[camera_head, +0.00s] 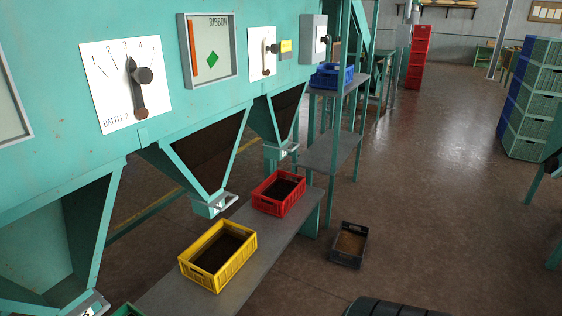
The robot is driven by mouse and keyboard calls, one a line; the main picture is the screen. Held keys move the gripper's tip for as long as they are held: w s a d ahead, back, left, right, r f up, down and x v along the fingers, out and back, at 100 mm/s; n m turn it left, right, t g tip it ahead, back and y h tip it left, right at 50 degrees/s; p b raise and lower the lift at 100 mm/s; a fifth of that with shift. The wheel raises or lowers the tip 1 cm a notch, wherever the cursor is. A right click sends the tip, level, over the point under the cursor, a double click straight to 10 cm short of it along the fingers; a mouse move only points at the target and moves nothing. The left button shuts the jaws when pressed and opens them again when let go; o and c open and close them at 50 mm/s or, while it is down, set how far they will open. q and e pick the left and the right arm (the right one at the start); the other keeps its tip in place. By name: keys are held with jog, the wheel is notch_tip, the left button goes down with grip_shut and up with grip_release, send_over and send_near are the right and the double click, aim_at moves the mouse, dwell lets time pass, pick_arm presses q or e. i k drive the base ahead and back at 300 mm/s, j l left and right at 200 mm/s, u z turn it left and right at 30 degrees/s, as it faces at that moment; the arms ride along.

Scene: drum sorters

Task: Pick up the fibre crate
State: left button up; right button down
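No label in view marks a crate as fibre. A yellow crate (222,276) with dark contents stands on a low grey bench (262,238). A red crate (270,207) with dark contents stands on the same bench, farther back. A sliver of a green crate (127,311) shows at the bottom edge. A small black crate (347,262) with brown contents sits on the floor, right of the bench. A blue crate (331,83) stands on a shelf behind. I cannot tell which is the fibre crate. Neither of my grippers is in view.
A teal sorter (160,30) with hopper spouts (214,205) overhangs the bench. It carries a "BAFFLE 2" dial (125,85) and a "RIBBON" panel (211,50). Stacked red crates (417,58) and green crates (535,105) stand farther back.

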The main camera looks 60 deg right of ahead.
aim_at(348, 248)
jog(key=z, duration=2.5)
jog(key=i+z, duration=0.2)
jog(key=i, duration=1.05)
